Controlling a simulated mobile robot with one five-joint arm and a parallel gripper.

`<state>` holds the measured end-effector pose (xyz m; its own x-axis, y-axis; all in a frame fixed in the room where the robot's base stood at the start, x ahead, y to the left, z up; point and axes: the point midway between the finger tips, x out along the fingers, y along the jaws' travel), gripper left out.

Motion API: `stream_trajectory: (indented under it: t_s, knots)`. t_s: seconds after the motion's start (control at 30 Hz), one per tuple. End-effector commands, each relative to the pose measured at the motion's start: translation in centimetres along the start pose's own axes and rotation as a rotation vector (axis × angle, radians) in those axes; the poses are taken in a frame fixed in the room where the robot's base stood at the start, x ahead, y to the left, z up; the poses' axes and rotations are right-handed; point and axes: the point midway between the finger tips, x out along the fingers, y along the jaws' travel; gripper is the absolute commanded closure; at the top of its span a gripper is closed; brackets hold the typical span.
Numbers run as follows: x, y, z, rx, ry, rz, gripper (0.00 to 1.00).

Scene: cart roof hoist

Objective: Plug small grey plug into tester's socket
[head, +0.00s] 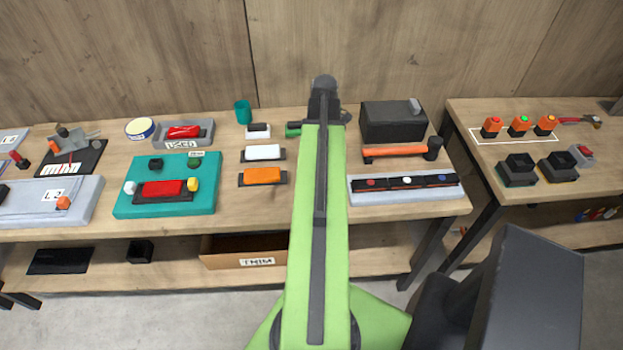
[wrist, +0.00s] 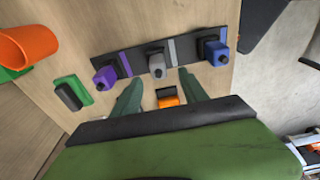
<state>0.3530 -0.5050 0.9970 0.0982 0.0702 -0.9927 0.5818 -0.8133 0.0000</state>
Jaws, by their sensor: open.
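In the wrist view, a small grey plug (wrist: 156,64) stands on a dark strip (wrist: 187,54), between a purple plug (wrist: 105,77) and a blue plug (wrist: 214,51). My gripper (wrist: 159,79) is open, with its two green fingers apart. The grey plug shows in the gap just beyond the fingertips, and nothing is held. An orange block (wrist: 168,101) with a dark top shows between the fingers, nearer the palm. In the head view my arm hides the gripper and the grey plug. I cannot tell which thing is the tester, and no socket is clearly visible.
The wrist view shows an orange cup-like thing (wrist: 28,46) and a green-and-black block (wrist: 72,93) at left. In the head view, a black box (head: 392,122) and a grey tray (head: 357,195) lie right of my arm. A teal board (head: 130,207) lies left.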

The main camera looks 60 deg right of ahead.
Motion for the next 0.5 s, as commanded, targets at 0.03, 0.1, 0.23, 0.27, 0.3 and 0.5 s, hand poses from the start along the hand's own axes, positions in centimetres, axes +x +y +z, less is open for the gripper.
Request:
stream_trajectory:
  t_s: [0.03,0.1,0.23,0.27,0.3,0.5]
  knots:
    - [1.3,0.0,0.1,0.0,0.0,0.0,0.49]
    - [1.4,0.0,0.0,0.0,0.0,0.0,0.49]
    - [1.3,0.0,0.0,0.0,0.0,0.0,0.49]
    - [1.5,0.0,0.0,0.0,0.0,0.0,0.49]
    - [2.0,0.1,0.1,0.0,0.0,0.0,0.49]
    - [5.5,0.2,0.5,-0.001,0.0,0.0,0.49]
